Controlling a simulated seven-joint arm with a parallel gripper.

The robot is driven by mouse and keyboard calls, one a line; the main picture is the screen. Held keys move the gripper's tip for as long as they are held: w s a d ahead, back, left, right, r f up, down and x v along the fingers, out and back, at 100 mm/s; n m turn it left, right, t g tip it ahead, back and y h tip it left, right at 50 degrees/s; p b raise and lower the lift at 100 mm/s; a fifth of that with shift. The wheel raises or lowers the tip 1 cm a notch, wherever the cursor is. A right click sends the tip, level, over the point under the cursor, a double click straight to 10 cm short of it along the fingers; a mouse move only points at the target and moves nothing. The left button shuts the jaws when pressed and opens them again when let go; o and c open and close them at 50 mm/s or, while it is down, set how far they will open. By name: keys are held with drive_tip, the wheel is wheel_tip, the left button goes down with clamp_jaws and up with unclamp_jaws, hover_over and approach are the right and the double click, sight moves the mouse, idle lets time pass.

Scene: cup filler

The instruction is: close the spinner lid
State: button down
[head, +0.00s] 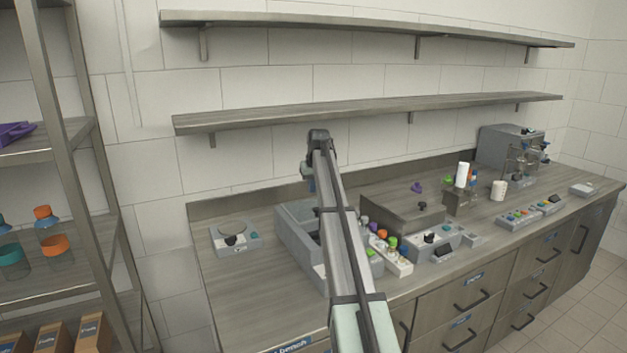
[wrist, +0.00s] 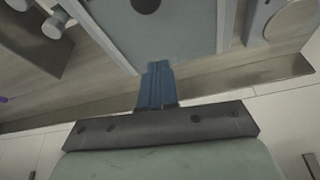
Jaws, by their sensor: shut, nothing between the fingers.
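The spinner looks to be the grey box-shaped machine (head: 290,238) on the counter, partly hidden behind my arm in the head view. Its lid is hard to make out there. In the wrist view a flat grey-blue panel with pale edges (wrist: 175,35) fills the top middle and has a dark round spot; I cannot tell whether it is the lid or the body. My gripper (wrist: 157,66) has its blue fingers together and empty, with the tips overlapping the panel's near edge in the picture. Contact is unclear. In the head view the fingertips are not clear.
A small grey scale-like device (head: 236,238) stands left of the spinner. A rack of colourful-capped vials (head: 390,256) and a grey control box (head: 440,243) stand to its right. A wall shelf (head: 370,112) runs above. The counter's left front is clear.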

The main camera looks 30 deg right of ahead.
sight(311, 208)
drive_tip(key=x, duration=0.3)
drive_tip(key=shift+f, duration=0.1)
drive_tip(key=shift+s+a+f, duration=0.1)
drive_tip(key=shift+s+f, duration=0.1)
drive_tip(key=shift+s, duration=0.3)
drive_tip(key=shift+s+a+f, duration=0.1)
drive_tip(key=shift+s+f, duration=0.1)
drive_tip(key=shift+s, duration=0.25)
drive_tip(key=shift+s+a+f, duration=0.15)
drive_tip(key=shift+s, duration=0.75)
